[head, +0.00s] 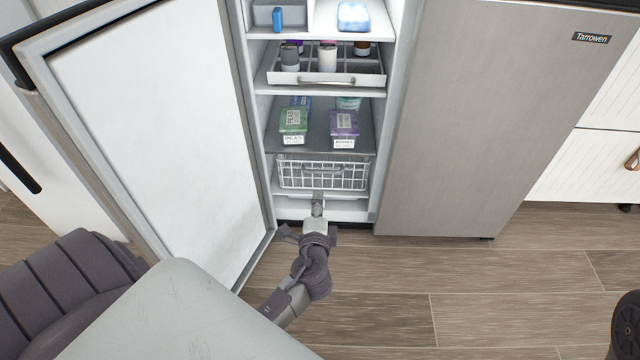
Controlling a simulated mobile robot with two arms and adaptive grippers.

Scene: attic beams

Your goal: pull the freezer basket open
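The white wire freezer basket (350,180) sits low in the open freezer compartment, its front about level with the shelf edge. A grey handle (323,168) runs across the top middle of its front. My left gripper (318,200) is just in front of and below the basket, pointing at the compartment. It appears apart from the handle. Its fingers are seen from behind and overlap, so their opening is hidden. My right gripper is not in view.
The freezer door (150,120) stands swung open on the left. A closed steel door (470,120) is on the right. Above the basket are a shelf with green peas (293,122) and purple berry packs (344,125), and a drawer (325,77) of bottles. The wooden floor in front is clear.

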